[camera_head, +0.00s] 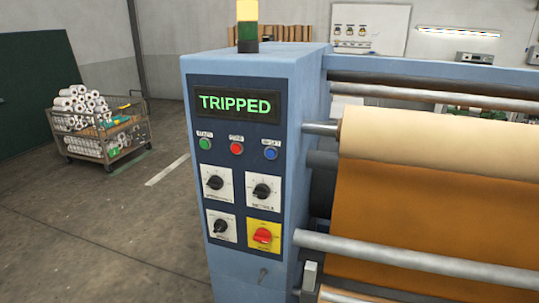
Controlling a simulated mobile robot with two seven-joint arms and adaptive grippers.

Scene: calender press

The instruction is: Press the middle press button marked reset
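The press control panel (238,172) is on the front of a blue cabinet (310,100). Its display (235,105) reads TRIPPED in green letters. Below it is a row of three buttons with small labels. The green button (205,143) is at the left and the red button (237,148) in the middle. The blue button (271,153) is at the right; its small label appears to read RESET. The middle button's label looks like STOP, though it is blurred. Neither of my grippers is in view, and nothing covers the buttons.
Below the buttons are several black knobs and a red rotary switch (263,236) on a yellow plate. A lamp (247,20) glows on top. Rollers with brown sheet (430,215) fill the right. A cart (100,140) with white rolls stands back left. Floor left of the cabinet is clear.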

